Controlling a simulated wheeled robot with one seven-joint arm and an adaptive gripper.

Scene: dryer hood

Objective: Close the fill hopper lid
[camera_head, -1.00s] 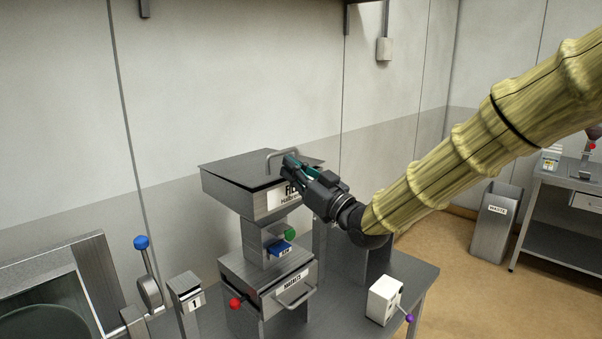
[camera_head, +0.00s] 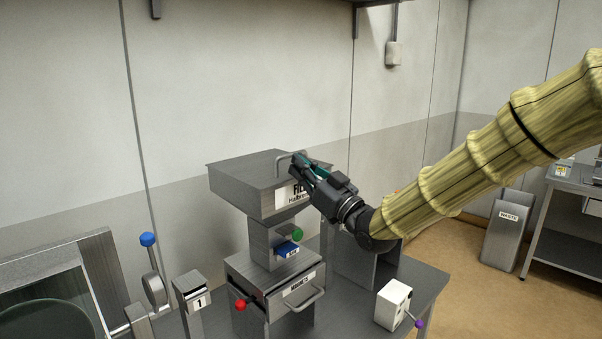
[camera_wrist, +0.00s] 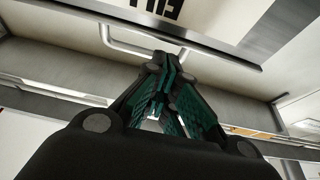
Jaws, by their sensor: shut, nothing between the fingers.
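The fill hopper (camera_head: 243,199) is a grey metal box on a stand, with a white label on its front. Its lid (camera_head: 240,170) lies flat across the top, with no gap that I can see. A bent-rod handle (camera_head: 283,155) stands on the lid near its right end; the handle also shows in the wrist view (camera_wrist: 112,43). My gripper (camera_head: 299,161) is shut and empty at the lid's right front edge, close beside the handle. The wrist view shows its closed fingertips (camera_wrist: 166,64) near the rod; contact cannot be told.
Below the hopper are a green knob (camera_head: 297,234) and a drawer (camera_head: 290,290) with a red knob (camera_head: 240,305). A blue-knobbed lever (camera_head: 147,240) stands left. A white box (camera_head: 392,304) with a purple-tipped lever sits right. Open air lies above the hopper.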

